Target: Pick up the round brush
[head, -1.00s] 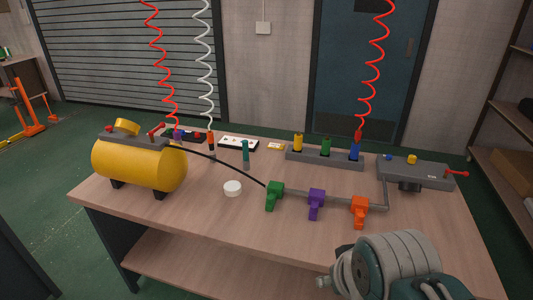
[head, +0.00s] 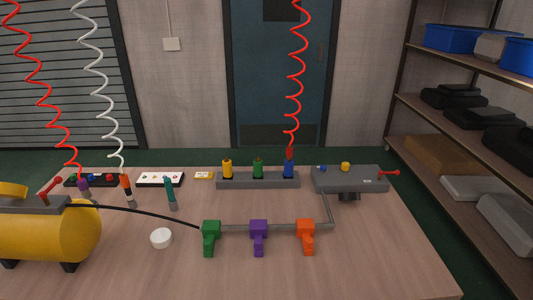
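I cannot make out a clear round brush; bristles are too small to tell. A slim teal upright tool (head: 170,192) with a grey lower end stands on the workbench (head: 370,255), left of centre, and may be a brush. An orange and dark tool (head: 126,188) hangs at the end of the white coiled hose, left of the teal one. A small white round pot (head: 161,238) sits in front of them. My gripper and arm are out of view.
A yellow tank (head: 45,232) stands at left, its black hose running to green, purple and orange valves (head: 305,235) on a pipe. Behind are a grey rack (head: 258,180) of coloured cylinders and a grey unit (head: 350,178). The bench's right front is clear. Shelves (head: 470,120) stand at right.

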